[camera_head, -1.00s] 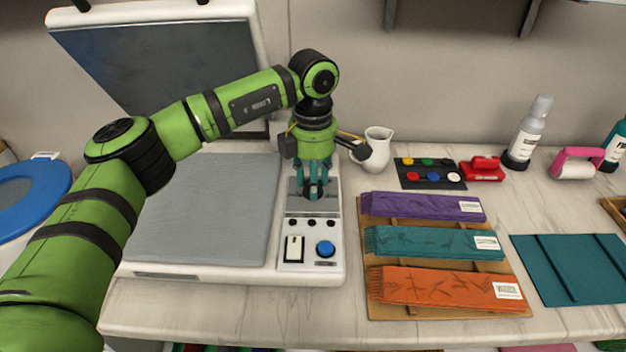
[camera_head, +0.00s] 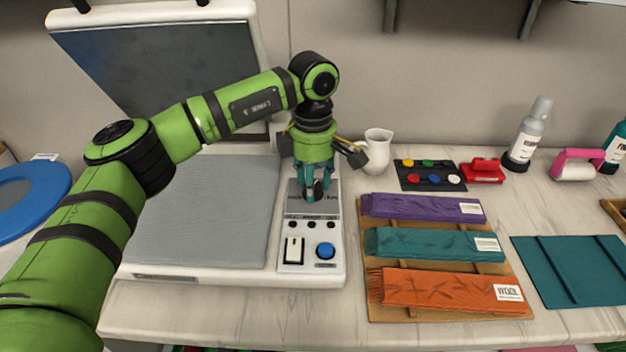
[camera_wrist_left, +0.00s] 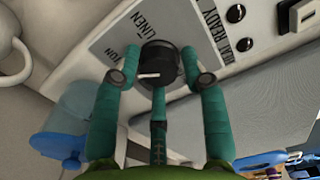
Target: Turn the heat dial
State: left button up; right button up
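The heat dial (camera_wrist_left: 160,65) is a round black knob with a white pointer mark, on a grey labelled plate (camera_wrist_left: 115,45) of the press's control panel. "LINEN" and "READY" can be read near it. My left gripper (camera_head: 317,192) points down over the upper part of the panel. In the left wrist view its teal fingers (camera_wrist_left: 160,80) stand around the dial, close against its sides, with the third finger below it. In the head view the fingers mostly hide the dial. My right gripper is in neither view.
The panel also has a white rocker switch (camera_head: 293,249) and a blue button (camera_head: 325,250). The grey press bed (camera_head: 205,215) lies to the left under my arm. A white jug (camera_head: 377,152) stands close right. Folded cloths (camera_head: 425,206) lie on a board.

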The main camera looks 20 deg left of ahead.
pick_arm(q)
jog(key=shift+o, duration=0.4)
jog(key=shift+r, duration=0.2)
notch_tip(320, 180, up, 12)
jog(key=shift+f, duration=0.2)
